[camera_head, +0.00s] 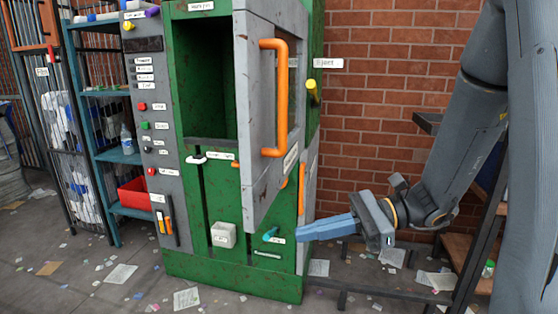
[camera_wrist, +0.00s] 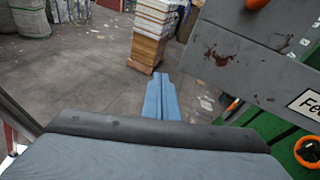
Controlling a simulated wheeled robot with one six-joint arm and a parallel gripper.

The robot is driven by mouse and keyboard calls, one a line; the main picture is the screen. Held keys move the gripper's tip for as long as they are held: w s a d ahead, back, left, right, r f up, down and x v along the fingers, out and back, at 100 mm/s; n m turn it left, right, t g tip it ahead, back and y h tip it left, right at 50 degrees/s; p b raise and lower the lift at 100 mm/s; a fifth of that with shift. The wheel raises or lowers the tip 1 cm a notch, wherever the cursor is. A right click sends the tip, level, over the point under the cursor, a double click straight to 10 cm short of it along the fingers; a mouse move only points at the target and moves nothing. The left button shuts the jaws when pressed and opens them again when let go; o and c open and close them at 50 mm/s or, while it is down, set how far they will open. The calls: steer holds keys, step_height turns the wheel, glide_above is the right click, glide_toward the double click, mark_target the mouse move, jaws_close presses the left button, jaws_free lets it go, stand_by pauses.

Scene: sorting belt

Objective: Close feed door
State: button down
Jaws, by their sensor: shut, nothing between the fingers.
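The feed door (camera_head: 257,120) is a grey panel with an orange handle (camera_head: 278,97). It stands swung open from the green machine (camera_head: 187,265), and the dark opening behind it shows. In the wrist view the grey door (camera_wrist: 235,55) is at the upper right, with part of a label on its lower edge. My gripper (camera_head: 302,233) has blue fingers, shut and empty. It is to the right of the machine and lower than the door, pointing left. Its fingers (camera_wrist: 161,97) show left of the door in the wrist view, apart from it.
A control panel (camera_head: 150,110) with buttons is on the machine's left. A blue shelf (camera_head: 118,157) holds a red bin (camera_head: 132,193). A brick wall (camera_head: 375,80) stands behind my arm. Paper scraps litter the floor. Stacked boxes (camera_wrist: 152,35) stand beyond my fingers.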

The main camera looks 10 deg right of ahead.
steer(key=w+d+r+m+t+y+p, duration=0.2)
steer(key=w+d+r+m+t+p, duration=0.1)
steer(key=w+d+r+m+t, duration=0.3)
steer(key=n+p, duration=0.1)
steer(key=p, duration=0.3)
glide_toward(263, 184)
steer(key=shift+g, duration=0.3)
steer(key=x, duration=0.5)
steer(key=shift+r, duration=0.3)
steer(key=shift+w+a+f+p, duration=0.1)
steer(key=shift+w+a+p, duration=0.25)
steer(key=shift+a, duration=0.3)
